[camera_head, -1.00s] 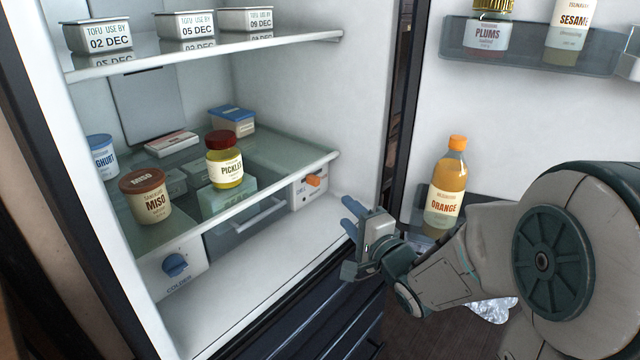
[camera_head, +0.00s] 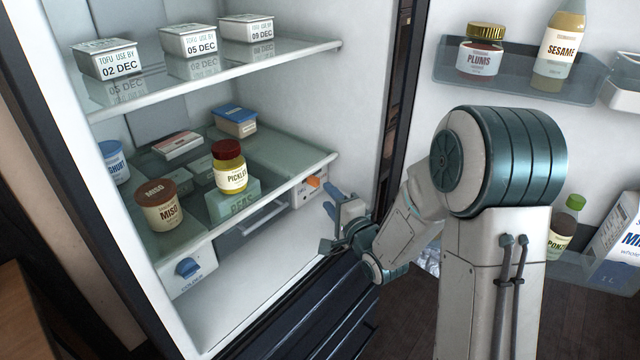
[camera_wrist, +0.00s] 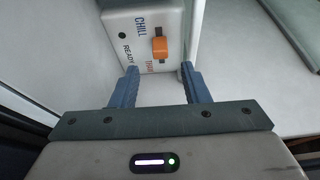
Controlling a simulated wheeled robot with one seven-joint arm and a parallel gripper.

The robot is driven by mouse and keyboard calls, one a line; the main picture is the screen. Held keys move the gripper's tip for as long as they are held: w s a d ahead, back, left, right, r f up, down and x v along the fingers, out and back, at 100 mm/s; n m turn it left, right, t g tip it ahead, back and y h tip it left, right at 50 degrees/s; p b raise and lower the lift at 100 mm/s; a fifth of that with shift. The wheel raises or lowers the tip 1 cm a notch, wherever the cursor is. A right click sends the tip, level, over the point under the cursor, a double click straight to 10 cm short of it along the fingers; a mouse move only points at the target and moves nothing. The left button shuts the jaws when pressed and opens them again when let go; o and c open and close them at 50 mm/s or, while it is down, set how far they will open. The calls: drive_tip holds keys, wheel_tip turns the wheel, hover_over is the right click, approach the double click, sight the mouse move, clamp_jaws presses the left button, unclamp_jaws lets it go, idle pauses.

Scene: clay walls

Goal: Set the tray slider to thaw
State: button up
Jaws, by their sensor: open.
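The slider's orange knob (camera_head: 314,181) sits on a white panel (camera_head: 296,195) under the right end of the glass shelf. In the wrist view the knob (camera_wrist: 159,48) stands between the words CHILL and THAW; a dark slot shows on its CHILL side. I cannot tell its exact setting. A dark round dot (camera_wrist: 122,36) is near the word READY. A clear tray (camera_head: 262,222) is left of the panel. My gripper (camera_head: 329,199) is open and empty, just right of the panel. In the wrist view its fingertips (camera_wrist: 160,72) point at the panel, apart from the knob.
The glass shelf (camera_head: 290,173) above holds a pickles jar (camera_head: 231,176), a miso tub (camera_head: 160,214) and a peas box (camera_head: 224,207). A blue dial (camera_head: 187,267) is at lower left. The fridge floor (camera_head: 255,275) is clear. The open door with bottles is right.

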sight(318, 184)
drive_tip(key=x, duration=0.6)
drive_tip(key=shift+d, duration=0.1)
